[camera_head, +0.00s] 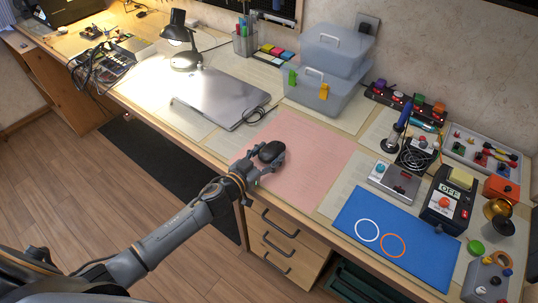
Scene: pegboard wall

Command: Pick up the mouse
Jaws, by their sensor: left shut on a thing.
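The black mouse (271,151) is at the left edge of the pink mat (311,150) on the desk. My left gripper (265,160) reaches in from the left and is shut on the mouse, with fingers on either side of it. I cannot tell whether the mouse touches the mat or is held just above it. My right gripper is not in view.
A closed laptop (229,101) and a desk lamp (183,50) stand to the left. Stacked clear boxes (330,75) are behind the mat. A blue mat (396,225), a soldering iron (400,122) and an OFF switch box (447,196) lie to the right.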

